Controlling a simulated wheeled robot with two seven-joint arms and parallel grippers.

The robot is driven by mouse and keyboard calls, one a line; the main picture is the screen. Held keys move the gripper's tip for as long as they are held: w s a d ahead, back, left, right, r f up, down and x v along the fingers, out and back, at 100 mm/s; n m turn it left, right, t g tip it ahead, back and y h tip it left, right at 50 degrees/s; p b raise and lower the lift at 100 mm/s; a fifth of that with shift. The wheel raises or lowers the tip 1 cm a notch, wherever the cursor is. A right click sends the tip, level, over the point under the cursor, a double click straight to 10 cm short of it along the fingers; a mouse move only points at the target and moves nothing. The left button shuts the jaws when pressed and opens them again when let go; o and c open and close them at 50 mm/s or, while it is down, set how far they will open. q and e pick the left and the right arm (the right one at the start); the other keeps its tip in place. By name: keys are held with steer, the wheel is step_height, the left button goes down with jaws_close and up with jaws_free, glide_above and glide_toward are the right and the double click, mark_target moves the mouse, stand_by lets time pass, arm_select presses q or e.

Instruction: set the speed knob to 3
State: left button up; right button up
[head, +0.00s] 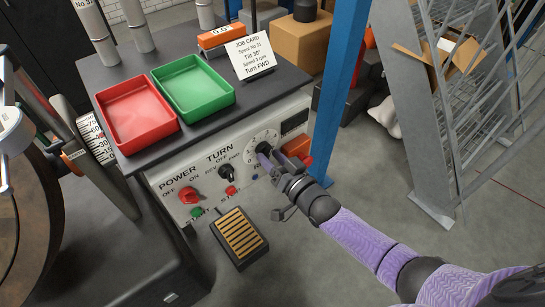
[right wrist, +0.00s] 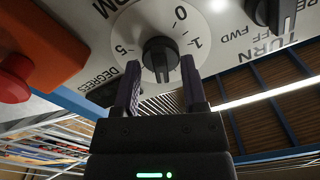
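The speed knob (head: 264,147) is a black knob on a white numbered dial on the sloped panel. In the right wrist view the knob (right wrist: 160,57) shows close up, with 0, 1 and 5 legible around it; I cannot tell its pointer's setting. My right gripper (head: 270,162) is at the knob. In the right wrist view its two fingers (right wrist: 161,75) are apart, the knob between their tips with a gap on each side. My left gripper is not in view.
Left of the dial are the black turn switch (head: 226,173) and red power knob (head: 189,195). An orange-red button (right wrist: 15,78) is beside the dial. Red (head: 137,144) and green (head: 226,101) trays sit on top. A blue post (head: 340,85) stands to the right.

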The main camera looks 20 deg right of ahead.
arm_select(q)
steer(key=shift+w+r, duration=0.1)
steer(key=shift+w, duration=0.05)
arm_select(e)
steer(key=shift+s, duration=0.1)
arm_select(q)
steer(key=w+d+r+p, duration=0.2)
steer(key=p, duration=0.1)
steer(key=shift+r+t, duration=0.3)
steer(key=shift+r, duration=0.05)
arm_select(e)
steer(key=v, duration=0.9)
steer(key=shift+s+d, duration=0.15)
steer(key=shift+s, duration=0.15)
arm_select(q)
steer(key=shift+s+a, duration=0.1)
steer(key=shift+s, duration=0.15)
arm_select(e)
steer(key=shift+r, duration=0.1)
